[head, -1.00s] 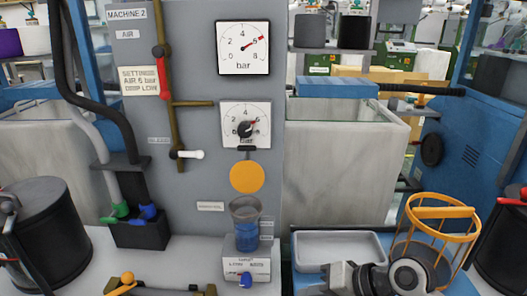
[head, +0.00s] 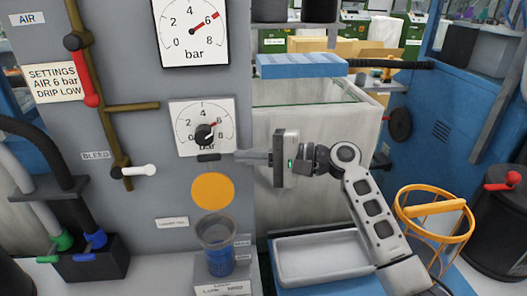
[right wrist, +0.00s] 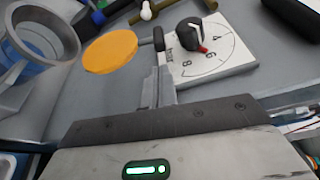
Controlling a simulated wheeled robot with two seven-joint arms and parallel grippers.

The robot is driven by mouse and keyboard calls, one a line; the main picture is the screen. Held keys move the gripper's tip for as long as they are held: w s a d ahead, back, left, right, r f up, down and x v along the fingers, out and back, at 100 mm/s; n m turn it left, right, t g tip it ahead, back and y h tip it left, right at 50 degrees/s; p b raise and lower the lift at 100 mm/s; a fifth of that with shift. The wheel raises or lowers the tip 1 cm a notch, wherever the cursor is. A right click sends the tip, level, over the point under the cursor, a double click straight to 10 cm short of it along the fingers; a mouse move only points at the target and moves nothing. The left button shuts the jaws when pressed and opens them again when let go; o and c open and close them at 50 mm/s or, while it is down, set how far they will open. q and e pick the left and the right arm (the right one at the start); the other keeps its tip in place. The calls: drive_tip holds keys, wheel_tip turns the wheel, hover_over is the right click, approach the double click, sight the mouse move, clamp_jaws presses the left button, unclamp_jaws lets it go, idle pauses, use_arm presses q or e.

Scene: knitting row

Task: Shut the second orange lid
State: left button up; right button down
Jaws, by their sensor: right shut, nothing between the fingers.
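One orange lid (head: 213,191), a flat round disc, stands open and face-on below the lower dial, above a cup (head: 214,240) of blue liquid. A short dark bar (head: 209,157) sits at its top edge. The right wrist view also shows the orange lid (right wrist: 110,50) and the dark bar (right wrist: 158,38). My right gripper (head: 241,156) is shut and empty, pointing left at the panel just right of the bar. Its fingertips show in the right wrist view (right wrist: 157,82); whether they touch the bar, I cannot tell. My left gripper is out of view.
The lower dial (head: 185,112) with a black knob is right above the lid. A white-tipped lever (head: 140,170) and brass pipe (head: 112,130) are to the left. A grey tray (head: 325,240) and orange wire basket (head: 420,240) are lower right.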

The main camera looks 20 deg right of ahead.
sight(212, 183)
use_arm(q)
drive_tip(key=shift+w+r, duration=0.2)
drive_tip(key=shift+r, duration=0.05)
use_arm(e)
drive_tip(key=x, duration=0.4)
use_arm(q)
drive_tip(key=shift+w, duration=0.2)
